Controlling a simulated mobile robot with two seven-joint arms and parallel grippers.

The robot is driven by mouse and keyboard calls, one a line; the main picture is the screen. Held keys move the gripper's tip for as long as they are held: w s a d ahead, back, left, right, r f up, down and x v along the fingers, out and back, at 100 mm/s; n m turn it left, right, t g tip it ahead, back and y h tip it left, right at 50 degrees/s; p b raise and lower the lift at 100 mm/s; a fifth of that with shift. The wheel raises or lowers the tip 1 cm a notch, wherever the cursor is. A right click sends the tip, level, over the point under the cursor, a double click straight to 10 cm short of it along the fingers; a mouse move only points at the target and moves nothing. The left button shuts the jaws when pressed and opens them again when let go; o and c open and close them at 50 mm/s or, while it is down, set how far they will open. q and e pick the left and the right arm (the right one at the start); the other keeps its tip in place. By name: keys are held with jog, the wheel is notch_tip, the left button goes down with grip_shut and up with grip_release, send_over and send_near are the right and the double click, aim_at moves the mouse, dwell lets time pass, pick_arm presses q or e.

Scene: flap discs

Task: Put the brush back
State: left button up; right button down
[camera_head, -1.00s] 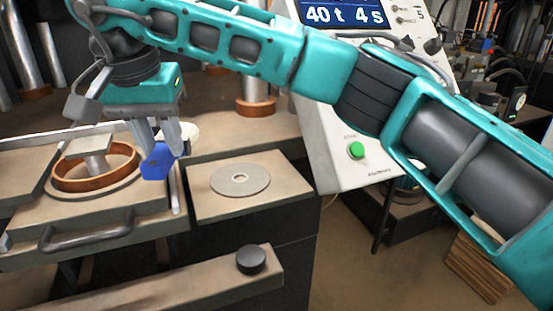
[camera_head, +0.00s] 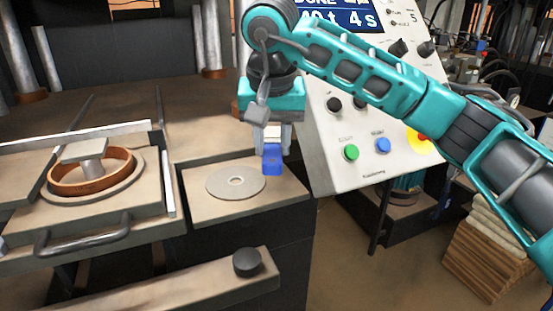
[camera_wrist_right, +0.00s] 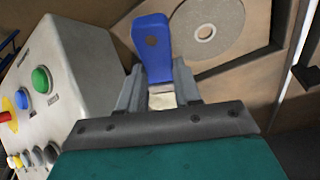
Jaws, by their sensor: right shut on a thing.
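The brush has a blue handle (camera_head: 272,160) and a pale part (camera_wrist_right: 162,97) between the fingers. My right gripper (camera_head: 272,142) is shut on the brush and holds it with the blue handle pointing down, just beyond the grey flap disc (camera_head: 236,183) in the head view. In the right wrist view the blue handle (camera_wrist_right: 152,48) sticks out past the fingers. I cannot tell whether the handle touches the plate below. Much of the brush is hidden by the gripper. My left gripper is not in view.
The white control panel (camera_head: 330,172) stands close to the right of my right gripper. At left is a press plate with a brown ring (camera_head: 95,185) and a bar handle (camera_head: 83,236). A black knob (camera_head: 248,262) sits in front. Wooden boards (camera_head: 490,255) are stacked at lower right.

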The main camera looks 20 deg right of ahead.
aim_at(277, 151)
notch_tip(277, 151, down, 4)
jog(key=shift+r, duration=0.25)
jog(key=shift+d+f, duration=0.25)
jog(key=shift+d, duration=0.2)
jog(key=shift+f, duration=0.1)
jog(key=shift+f+b, duration=0.3)
jog(key=shift+f, duration=0.1)
jog(key=c, duration=0.8)
grip_release()
jog(key=shift+r, duration=0.1)
